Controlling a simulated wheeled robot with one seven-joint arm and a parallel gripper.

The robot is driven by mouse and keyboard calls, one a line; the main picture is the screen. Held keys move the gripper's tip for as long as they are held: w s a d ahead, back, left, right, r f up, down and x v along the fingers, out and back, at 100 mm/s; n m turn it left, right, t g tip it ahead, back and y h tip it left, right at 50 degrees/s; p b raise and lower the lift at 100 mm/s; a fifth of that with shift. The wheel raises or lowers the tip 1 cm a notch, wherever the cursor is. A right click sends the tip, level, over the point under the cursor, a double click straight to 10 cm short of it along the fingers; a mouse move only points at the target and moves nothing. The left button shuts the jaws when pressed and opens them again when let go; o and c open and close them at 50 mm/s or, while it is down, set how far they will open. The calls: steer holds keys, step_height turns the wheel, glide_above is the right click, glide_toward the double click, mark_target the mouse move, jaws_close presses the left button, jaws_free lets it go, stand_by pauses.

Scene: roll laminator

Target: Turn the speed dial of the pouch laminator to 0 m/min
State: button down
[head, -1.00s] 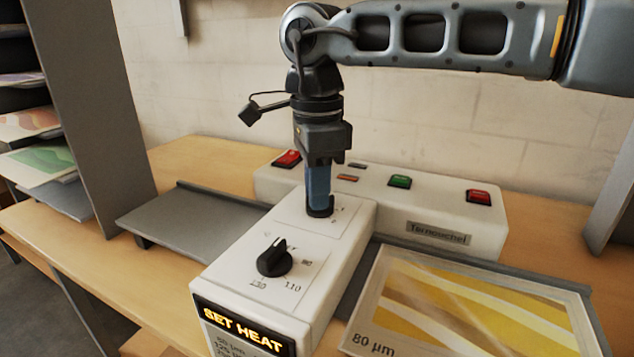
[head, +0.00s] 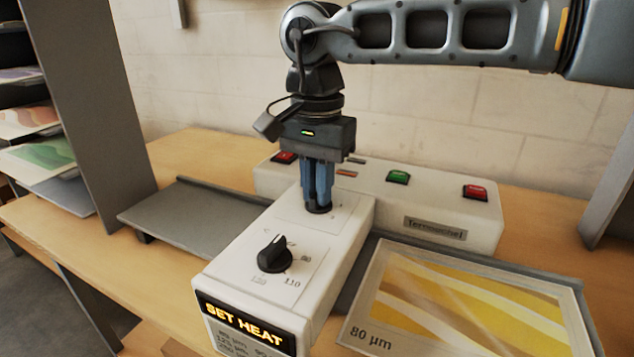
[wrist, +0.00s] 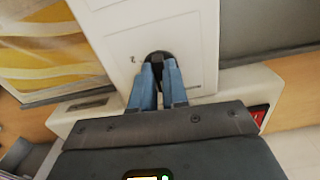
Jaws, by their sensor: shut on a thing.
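The white pouch laminator (head: 335,250) stands on the wooden bench. My gripper (head: 318,208) points straight down over its rear dial and is shut on that dark speed dial (wrist: 158,57), which shows between the blue fingers in the wrist view. The fingers (wrist: 158,75) hide most of the dial and its scale; one mark that looks like a 2 shows beside it, and the dial's setting cannot be read. A second black dial (head: 274,254), with marks such as 110, sits nearer the front and is free. The front display (head: 243,322) reads SET HEAT.
Red (head: 474,192) and green (head: 398,177) buttons sit on the laminator's rear housing. A grey tray (head: 190,220) lies to the left. A pouch marked 80 µm with a yellow print (head: 470,310) lies to the right. A grey shelf panel (head: 90,110) stands at the left.

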steer(key=shift+n, duration=0.5)
steer(key=c, duration=1.1)
jaws_free()
steer(key=shift+c, duration=0.2)
steer(key=shift+r, duration=0.1)
step_height(320, 180, up, 8)
steer(key=shift+f+b, duration=0.15)
steer(key=shift+b, duration=0.25)
